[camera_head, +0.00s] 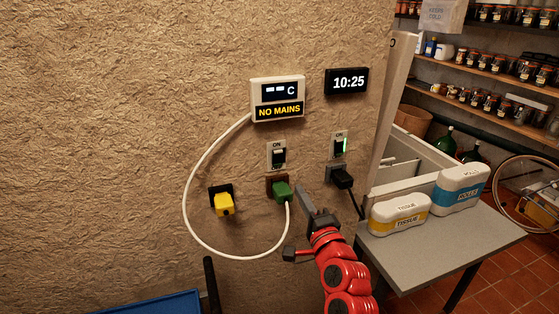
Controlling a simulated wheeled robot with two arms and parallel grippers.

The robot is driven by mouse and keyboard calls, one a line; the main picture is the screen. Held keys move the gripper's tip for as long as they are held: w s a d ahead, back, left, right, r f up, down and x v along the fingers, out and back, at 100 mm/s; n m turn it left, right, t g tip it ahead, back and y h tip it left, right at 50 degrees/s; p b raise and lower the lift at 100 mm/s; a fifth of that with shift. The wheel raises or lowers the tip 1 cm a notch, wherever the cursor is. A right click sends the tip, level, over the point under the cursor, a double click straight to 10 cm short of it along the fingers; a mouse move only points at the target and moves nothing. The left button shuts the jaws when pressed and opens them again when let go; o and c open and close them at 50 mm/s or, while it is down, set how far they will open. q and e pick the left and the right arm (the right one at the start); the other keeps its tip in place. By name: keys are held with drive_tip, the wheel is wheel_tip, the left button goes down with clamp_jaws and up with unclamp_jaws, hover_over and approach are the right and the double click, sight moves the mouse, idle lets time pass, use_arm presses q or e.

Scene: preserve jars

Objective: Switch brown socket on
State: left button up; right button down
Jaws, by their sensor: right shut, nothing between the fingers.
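The brown socket (269,184) is on the wall with a green plug (283,193) in it. Its white switch plate (270,148), marked ON at the top, sits just above, with a dark rocker (279,157); no light shows on it. The plug's white cable loops up to a display (278,99) that reads NO MAINS. My right gripper (305,197) is shut and empty, with its tip just right of the green plug and below the switch. I cannot tell how far it is from the wall. My left gripper is not in view.
A second switch (339,144) shows a green light above a dark socket with a black plug (343,178). A yellow plug (224,204) is at the left. A clock (347,82) hangs above.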

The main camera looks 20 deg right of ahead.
idle(0.4)
drive_tip(key=p, duration=0.6)
approach(278, 154)
drive_tip(key=w, duration=0.2)
drive_tip(key=w+r, duration=0.1)
drive_tip(key=w, duration=0.2)
drive_tip(key=shift+w, duration=0.9)
drive_tip(key=shift+w, duration=0.15)
